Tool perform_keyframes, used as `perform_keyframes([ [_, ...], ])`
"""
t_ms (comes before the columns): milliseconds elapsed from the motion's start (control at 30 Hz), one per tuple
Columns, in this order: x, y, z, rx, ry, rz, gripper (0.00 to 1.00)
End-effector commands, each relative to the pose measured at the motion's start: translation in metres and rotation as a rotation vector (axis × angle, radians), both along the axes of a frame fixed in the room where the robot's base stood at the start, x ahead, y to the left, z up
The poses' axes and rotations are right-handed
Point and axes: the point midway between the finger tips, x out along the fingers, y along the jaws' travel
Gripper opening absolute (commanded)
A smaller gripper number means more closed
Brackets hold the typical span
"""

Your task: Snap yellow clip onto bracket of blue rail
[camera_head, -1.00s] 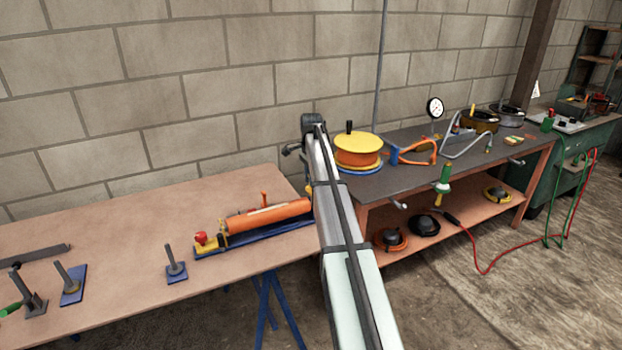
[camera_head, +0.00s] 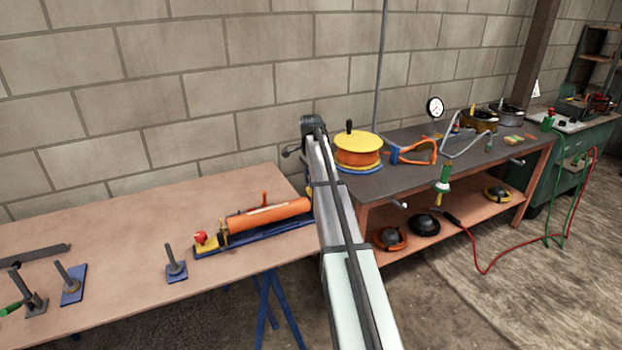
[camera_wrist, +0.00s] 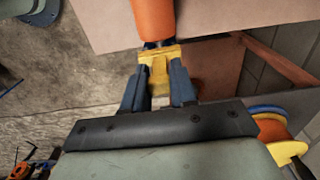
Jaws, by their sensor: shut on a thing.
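My gripper (camera_wrist: 158,88) has two dark blue fingers shut on the yellow clip (camera_wrist: 159,70) in the wrist view. The clip's far edge lies right at the end of the orange cylinder (camera_wrist: 153,18). A small dark blue piece (camera_wrist: 151,45) shows between them; I cannot tell whether the clip touches it. In the head view the blue rail (camera_head: 270,239) lies on the left table under the orange cylinder (camera_head: 268,214), with a yellow block and red knob (camera_head: 201,238) at its left end.
A dark workbench (camera_head: 390,182) stands to the right with a yellow-orange spool (camera_head: 358,147) close to my arm. A block wall (camera_head: 200,90) stands behind.

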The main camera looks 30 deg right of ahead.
Motion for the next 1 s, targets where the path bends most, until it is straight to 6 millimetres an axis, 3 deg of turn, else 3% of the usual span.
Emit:
perform_keyframes([
  [1000,0.000,0.000,-0.020,0.000,0.000,0.000,0.00],
])
